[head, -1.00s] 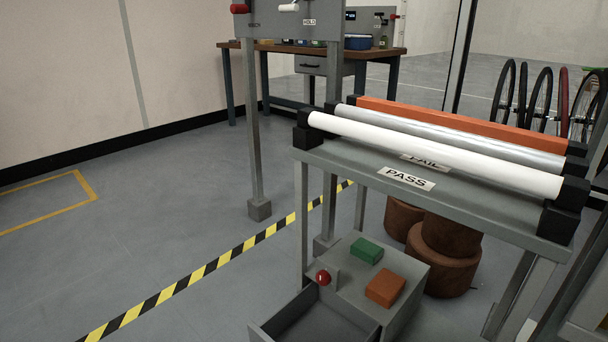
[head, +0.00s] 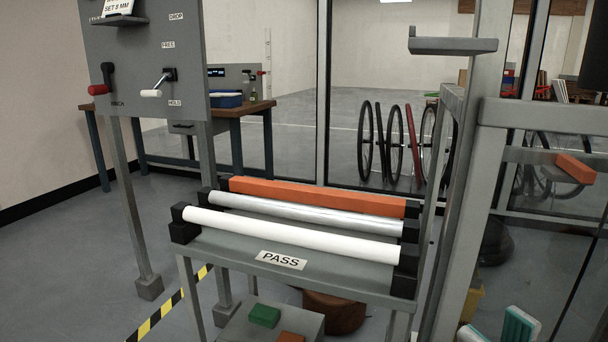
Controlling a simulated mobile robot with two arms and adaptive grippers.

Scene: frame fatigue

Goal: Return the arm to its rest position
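My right gripper (head: 495,332) shows only at the bottom right edge of the head view. Its two pale fingers with teal pads stand apart, with no object visible between them. The rest of that arm is out of frame. My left gripper and arm are not in view.
A grey stand with a PASS label (head: 281,260) bears a white tube (head: 290,234), a silver tube (head: 300,213) and an orange bar (head: 315,197). A grey post (head: 463,190) rises left of my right gripper. A lever panel (head: 150,65) stands left. Green (head: 264,315) and orange (head: 290,338) blocks lie below.

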